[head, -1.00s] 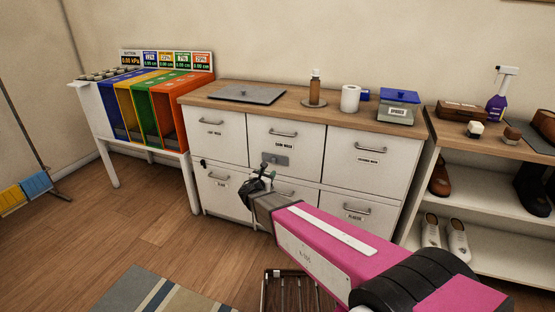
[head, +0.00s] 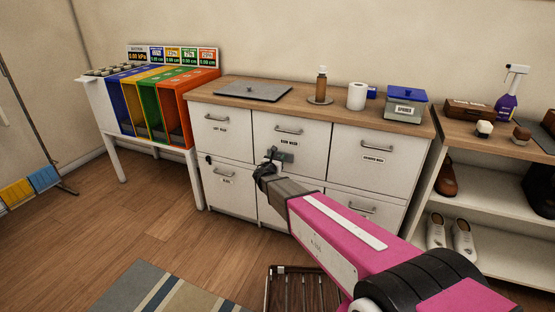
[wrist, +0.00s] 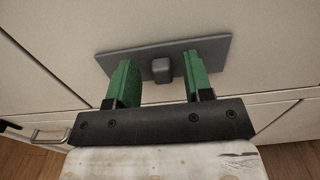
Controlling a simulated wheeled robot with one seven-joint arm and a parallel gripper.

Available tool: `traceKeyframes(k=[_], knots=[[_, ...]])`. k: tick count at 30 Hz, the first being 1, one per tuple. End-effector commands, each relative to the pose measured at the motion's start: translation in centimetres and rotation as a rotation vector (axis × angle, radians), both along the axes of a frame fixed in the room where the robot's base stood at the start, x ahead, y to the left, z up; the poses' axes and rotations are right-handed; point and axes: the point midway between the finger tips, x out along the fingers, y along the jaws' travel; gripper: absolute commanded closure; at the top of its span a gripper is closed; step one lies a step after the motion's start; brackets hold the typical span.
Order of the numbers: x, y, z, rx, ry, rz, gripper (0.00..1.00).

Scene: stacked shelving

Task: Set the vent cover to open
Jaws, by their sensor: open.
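A grey rectangular plate (head: 286,157) sits on the front of the white cabinet, just under the middle top drawer's label; it seems to be the vent cover. In the wrist view the plate (wrist: 215,50) lies slightly tilted and carries a small square grey knob (wrist: 162,69). My gripper (head: 269,162) is in front of the plate and hides its left part in the head view. In the wrist view my gripper's green fingers (wrist: 160,63) are open, one on each side of the knob, with gaps between. I cannot tell whether the fingertips touch the plate.
Drawer handles (head: 289,130) stick out around the plate. The wooden worktop (head: 305,100) above holds a grey slab, a bottle, a paper roll and a scale. Coloured bins (head: 160,105) stand left, an open shelf (head: 490,200) right. A dark rack (head: 300,285) lies below my arm.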

Motion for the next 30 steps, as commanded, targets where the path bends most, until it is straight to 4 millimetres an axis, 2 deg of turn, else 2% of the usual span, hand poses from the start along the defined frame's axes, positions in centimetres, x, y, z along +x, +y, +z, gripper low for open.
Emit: traceKeyframes(k=[8,9,13,20,30], knots=[[0.2,-0.1,0.0,0.000,0.000,0.000,0.53],[0.2,-0.1,0.0,0.000,0.000,0.000,0.56],[0.2,-0.1,0.0,0.000,0.000,0.000,0.99],[0.4,0.4,0.0,0.000,0.000,0.000,1.00],[2.5,6.0,-0.1,-0.001,0.000,0.002,1.00]])
